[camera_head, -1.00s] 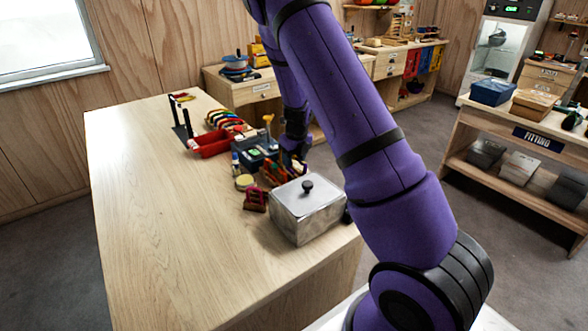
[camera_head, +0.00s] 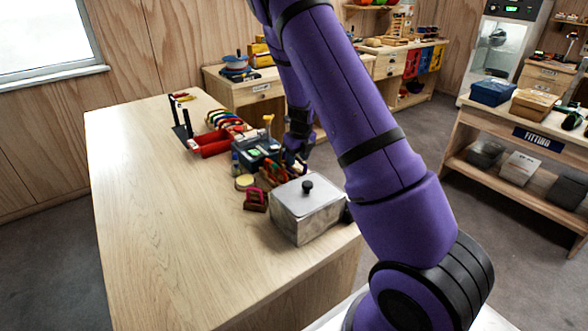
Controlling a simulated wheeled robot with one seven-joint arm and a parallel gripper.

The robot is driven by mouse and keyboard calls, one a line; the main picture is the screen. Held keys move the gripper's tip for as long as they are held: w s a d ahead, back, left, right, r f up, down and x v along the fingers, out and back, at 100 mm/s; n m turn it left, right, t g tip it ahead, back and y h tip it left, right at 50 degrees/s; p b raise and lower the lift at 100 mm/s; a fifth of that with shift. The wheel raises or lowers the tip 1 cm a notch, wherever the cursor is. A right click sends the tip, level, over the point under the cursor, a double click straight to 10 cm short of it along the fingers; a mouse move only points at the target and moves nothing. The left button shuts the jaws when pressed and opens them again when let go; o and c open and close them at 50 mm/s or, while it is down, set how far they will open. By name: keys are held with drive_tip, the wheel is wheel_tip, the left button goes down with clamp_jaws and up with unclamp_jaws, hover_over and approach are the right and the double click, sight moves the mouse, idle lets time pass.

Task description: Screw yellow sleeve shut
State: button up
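My gripper (camera_head: 291,157) is at the right side of the wooden table, pointing down behind the metal box. It is small, dark and partly hidden by the things around it, so I cannot tell whether its fingers are open or shut. A group of small orange, red and green climbing pieces (camera_head: 276,172) lies just left of and below it. I cannot make out a yellow sleeve for certain. A yellow upright piece (camera_head: 268,121) stands at the dark blue-green case (camera_head: 257,151), and a round yellowish disc (camera_head: 244,182) lies in front of that case.
A metal box with a black knob (camera_head: 308,211) stands at the table's near right edge, close to my gripper. A dark red block (camera_head: 255,200) is beside it. A red tray (camera_head: 212,144) and a black two-post stand (camera_head: 183,131) are farther back. The table's left half (camera_head: 150,220) is clear.

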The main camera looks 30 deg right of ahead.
drive_tip(key=shift+r, duration=0.75)
drive_tip(key=shift+a, duration=0.7)
wheel_tip(320, 180, up, 10)
idle(0.6)
